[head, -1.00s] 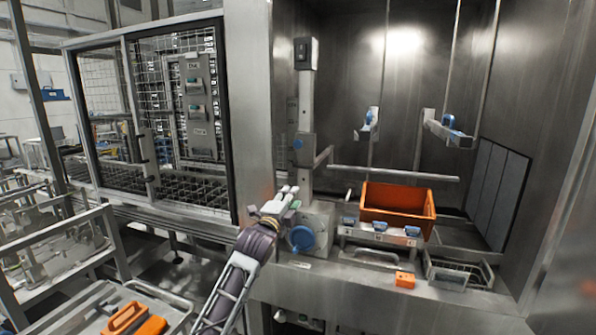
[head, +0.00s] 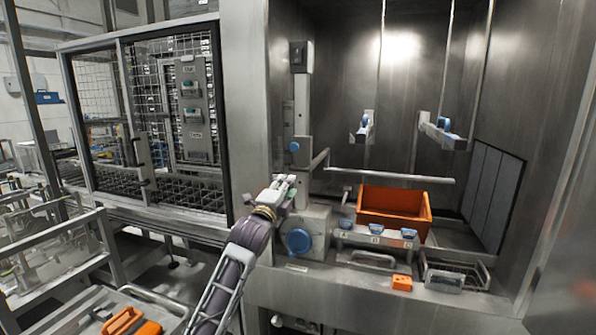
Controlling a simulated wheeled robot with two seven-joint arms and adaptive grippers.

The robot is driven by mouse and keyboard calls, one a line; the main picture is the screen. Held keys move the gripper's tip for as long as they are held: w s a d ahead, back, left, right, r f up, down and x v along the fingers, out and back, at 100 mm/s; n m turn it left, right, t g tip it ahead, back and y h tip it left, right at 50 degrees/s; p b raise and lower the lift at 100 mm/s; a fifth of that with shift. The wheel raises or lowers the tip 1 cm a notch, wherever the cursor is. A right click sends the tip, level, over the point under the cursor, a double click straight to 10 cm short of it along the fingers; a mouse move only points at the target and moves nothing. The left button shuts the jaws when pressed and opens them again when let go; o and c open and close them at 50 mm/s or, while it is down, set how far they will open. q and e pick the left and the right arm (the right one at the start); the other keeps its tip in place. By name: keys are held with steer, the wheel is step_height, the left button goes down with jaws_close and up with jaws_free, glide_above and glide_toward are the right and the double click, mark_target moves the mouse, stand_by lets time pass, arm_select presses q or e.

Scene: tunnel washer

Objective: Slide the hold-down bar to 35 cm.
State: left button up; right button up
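The hold-down bar (head: 390,175) is a grey horizontal rod above an orange crate (head: 393,208). Its arm joins a carriage (head: 298,150) with a small blue knob, on an upright grey post (head: 301,100). My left gripper (head: 288,181) is in front of the post's lower part, below the carriage and left of the bar. Whether it touches the post is unclear, and its fingers are too small to tell open from shut. No scale reading is legible. My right gripper is out of view.
A large blue knob (head: 298,241) sits on the block below my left gripper. Blue-topped parts (head: 376,228) stand in front of the crate, with a small orange block (head: 402,283) nearer. Two blue-tipped brackets hang above. A mesh cage stands left of the bay.

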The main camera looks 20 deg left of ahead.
mark_target(297, 170)
arm_select(q)
steer(key=shift+w+d+r+p, duration=0.1)
steer(key=shift+w+r+p, duration=0.1)
steer(key=shift+w, duration=0.9)
steer(key=shift+w+a+r+p, duration=0.1)
steer(key=shift+w+r+p, duration=0.1)
steer(key=shift+w, duration=0.85)
steer(key=shift+w+d+r+p, duration=0.1)
steer(key=shift+w+r+p, duration=0.1)
steer(key=shift+w, duration=0.9)
steer(key=shift+w+d+r+p, duration=0.1)
steer(key=shift+w+r+p, duration=0.15)
steer(key=shift+w, duration=1.1)
steer(key=shift+w+d+r+p, duration=0.1)
steer(key=shift+w+r+p, duration=0.1)
steer(key=shift+w, duration=1.1)
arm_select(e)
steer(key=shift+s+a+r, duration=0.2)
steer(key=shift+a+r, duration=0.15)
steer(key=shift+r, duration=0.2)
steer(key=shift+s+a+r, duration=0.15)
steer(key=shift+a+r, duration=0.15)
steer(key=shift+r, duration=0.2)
arm_select(q)
steer(key=shift+a, duration=0.1)
jaws_close()
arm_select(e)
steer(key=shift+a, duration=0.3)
